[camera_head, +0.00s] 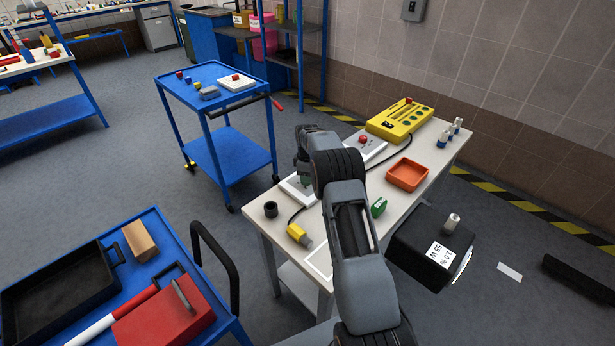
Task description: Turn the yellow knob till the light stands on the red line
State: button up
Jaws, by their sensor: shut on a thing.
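My arm reaches over the white bench, and my gripper (304,179) points down at its left back edge. The gripper is low over a pale flat device (290,190), mostly behind my arm. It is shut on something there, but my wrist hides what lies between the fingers. I cannot make out the yellow knob, the light or the red line from here. A yellow piece with a grey end (299,234) lies apart on the bench's left front part.
The bench (425,165) also holds a yellow control box (399,121), a white box with a red button (364,141), an orange tray (408,174), a green part (378,207) and a black cup (270,209). Blue carts stand left.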

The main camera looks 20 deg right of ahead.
jog(key=o, duration=0.9)
notch_tip(320, 180, up, 14)
jog(key=shift+f+p, duration=0.1)
jog(key=shift+p, duration=0.25)
dwell(0.4)
